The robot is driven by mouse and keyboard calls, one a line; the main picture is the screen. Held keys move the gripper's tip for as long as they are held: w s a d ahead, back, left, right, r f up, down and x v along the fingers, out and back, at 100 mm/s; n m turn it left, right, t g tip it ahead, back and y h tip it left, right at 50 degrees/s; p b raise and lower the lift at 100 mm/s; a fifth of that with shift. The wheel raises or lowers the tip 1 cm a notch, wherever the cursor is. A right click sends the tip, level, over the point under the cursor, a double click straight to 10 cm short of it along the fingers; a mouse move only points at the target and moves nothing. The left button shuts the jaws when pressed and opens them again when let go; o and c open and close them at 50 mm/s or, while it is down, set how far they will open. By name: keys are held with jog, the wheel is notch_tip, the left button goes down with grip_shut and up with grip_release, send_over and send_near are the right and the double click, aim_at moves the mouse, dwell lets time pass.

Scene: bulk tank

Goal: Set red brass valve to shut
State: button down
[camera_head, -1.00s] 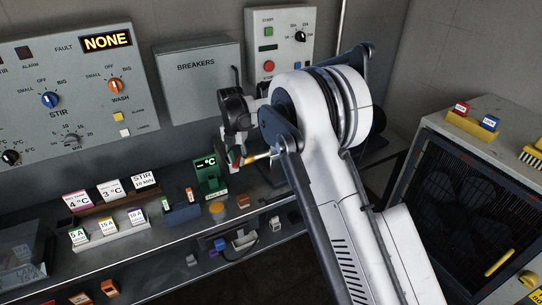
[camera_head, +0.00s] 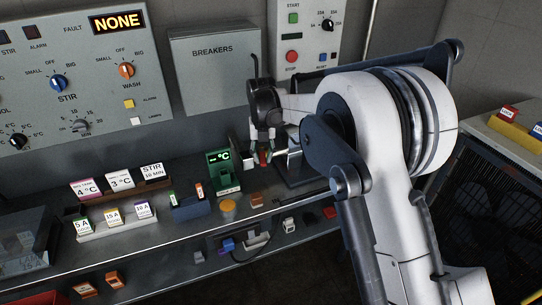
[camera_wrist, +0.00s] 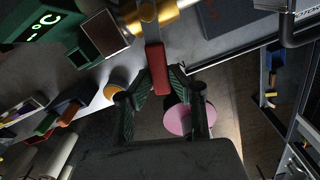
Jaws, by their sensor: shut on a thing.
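The red brass valve has a flat grey lever with a red grip (camera_wrist: 158,72) and a brass body (camera_wrist: 172,20) at the top of the wrist view. The lever stands across the brass pipe in that view. My gripper (camera_wrist: 160,80) is shut on the red grip, with a finger at each side of it. In the head view my gripper (camera_head: 263,148) is beside the bench wall, right of the green display box (camera_head: 223,170). The red grip (camera_head: 264,157) shows small there, and the brass body is mostly hidden by my arm.
The green box also shows in the wrist view (camera_wrist: 88,30), close left of the valve. The breakers box (camera_head: 213,75) is on the wall above. A pink disc (camera_wrist: 186,120) shows beyond my fingers.

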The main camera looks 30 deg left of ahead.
aim_at(263, 159)
dwell(0.3)
jog(key=c, duration=1.6)
grip_release()
jog(key=shift+r, duration=0.1)
notch_tip(263, 159, up, 12)
jog(key=shift+f, duration=0.1)
